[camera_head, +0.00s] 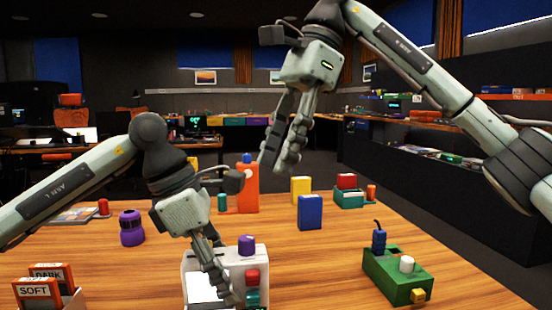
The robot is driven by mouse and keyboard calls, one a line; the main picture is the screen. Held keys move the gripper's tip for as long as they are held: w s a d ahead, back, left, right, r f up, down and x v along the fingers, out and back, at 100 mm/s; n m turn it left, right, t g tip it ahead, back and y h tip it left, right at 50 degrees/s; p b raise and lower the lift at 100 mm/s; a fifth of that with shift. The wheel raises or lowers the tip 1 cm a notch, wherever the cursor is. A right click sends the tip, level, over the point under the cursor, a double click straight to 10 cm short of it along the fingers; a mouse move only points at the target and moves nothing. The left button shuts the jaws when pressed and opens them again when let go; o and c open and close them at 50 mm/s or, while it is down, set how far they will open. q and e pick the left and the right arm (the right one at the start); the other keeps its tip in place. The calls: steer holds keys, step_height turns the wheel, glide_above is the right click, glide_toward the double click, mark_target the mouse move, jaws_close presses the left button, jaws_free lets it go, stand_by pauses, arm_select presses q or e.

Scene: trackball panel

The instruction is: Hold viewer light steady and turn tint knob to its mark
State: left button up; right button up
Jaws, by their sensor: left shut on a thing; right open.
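The viewer light (190,265) is a white box with a bright white panel at the front edge of the table. Knobs stand along its right side: a purple one (246,245), a red one (252,276) and a teal one (252,296). I cannot tell which is the tint knob, and no mark is readable. My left gripper (229,294) reaches down over the box between panel and knobs, shut on the viewer light; its fingers hide part of the box. My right gripper (277,166) is open and empty, raised above the far part of the table, away from the box.
A green box (395,282) with a white knob stands at right. Blue (310,212) and yellow (301,188) blocks and an orange device (248,190) stand behind. A purple bottle (131,228) and a card holder (45,290) are at left. Table between viewer and green box is clear.

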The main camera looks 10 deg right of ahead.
steer(key=s+a+v, duration=0.1)
steer(key=v, duration=0.9)
steer(key=shift+w+r, duration=0.4)
steer(key=shift+r, duration=0.15)
